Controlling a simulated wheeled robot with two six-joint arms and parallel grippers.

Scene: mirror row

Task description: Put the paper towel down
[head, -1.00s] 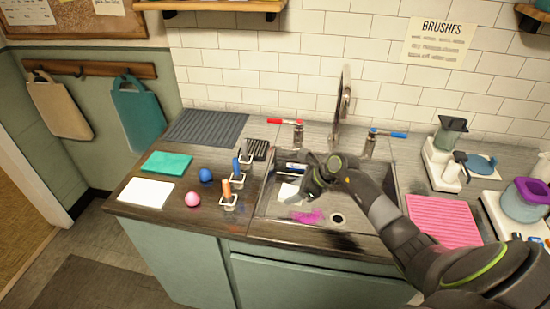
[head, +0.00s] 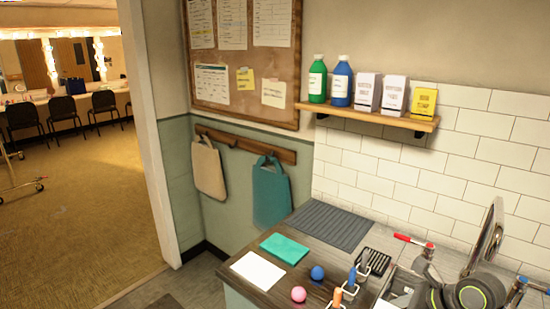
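A flat white sheet (head: 258,271) lies on the counter's left end, in front of a folded teal cloth (head: 285,248). A smaller white piece (head: 402,298) shows at the sink, beside my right gripper (head: 413,290). I cannot tell which of the two is the paper towel, or whether the small piece is held. My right arm comes in from the right over the sink at the bottom edge. Its fingers are small, dark and partly cut off, so their opening is unclear. My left gripper is not in view.
A pink ball (head: 299,294), a blue ball (head: 317,273) and small brush holders (head: 352,283) stand left of the sink. A grey ribbed mat (head: 328,226) lies behind them. A red-handled tap (head: 413,241) stands behind the sink. A doorway opens at left onto a carpeted room.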

